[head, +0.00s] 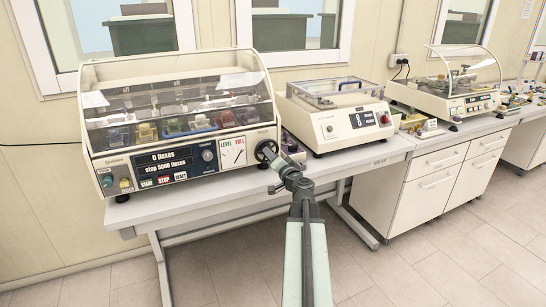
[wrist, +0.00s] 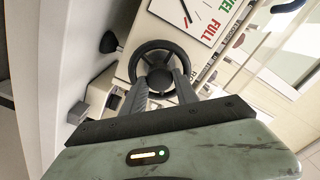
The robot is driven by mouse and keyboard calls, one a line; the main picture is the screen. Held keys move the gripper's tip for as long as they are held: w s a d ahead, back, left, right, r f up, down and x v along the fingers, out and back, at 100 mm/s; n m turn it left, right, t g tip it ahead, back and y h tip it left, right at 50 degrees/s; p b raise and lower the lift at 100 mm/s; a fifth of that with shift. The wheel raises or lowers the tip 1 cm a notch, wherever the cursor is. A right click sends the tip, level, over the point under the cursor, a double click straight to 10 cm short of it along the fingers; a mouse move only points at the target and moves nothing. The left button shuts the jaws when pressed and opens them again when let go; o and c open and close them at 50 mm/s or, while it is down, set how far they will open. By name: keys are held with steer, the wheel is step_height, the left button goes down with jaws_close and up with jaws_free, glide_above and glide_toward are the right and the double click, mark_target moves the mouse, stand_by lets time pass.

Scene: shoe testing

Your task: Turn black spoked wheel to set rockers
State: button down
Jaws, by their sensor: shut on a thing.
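The black spoked wheel (head: 264,149) is on the lower right of the front of the left flexing machine (head: 104,160). In the wrist view, the wheel (wrist: 157,60) faces me, with its rim and spokes visible. My gripper (head: 271,156) reaches up to it from below. In the wrist view, my gripper's fingers (wrist: 160,80) are shut on the wheel around its dark hub, and the lower rim is partly hidden. The rockers under the clear hood hold several coloured pieces (head: 172,126). The display (head: 163,163) reads "0 flexes" and "Step 5000 flexes".
A LEVEL/FULL gauge (head: 233,153) sits just left of the wheel. START, STOP and RESET buttons (head: 163,177) are below the display. A second machine (head: 335,116) stands close on the right, and a third (head: 446,98) farther along the bench. Open floor (head: 420,275) lies in front.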

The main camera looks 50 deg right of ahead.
steer(key=shift+m, duration=0.4)
steer(key=c, duration=0.9)
jaws_free()
steer(key=shift+c, duration=0.2)
steer(key=shift+s, duration=0.1)
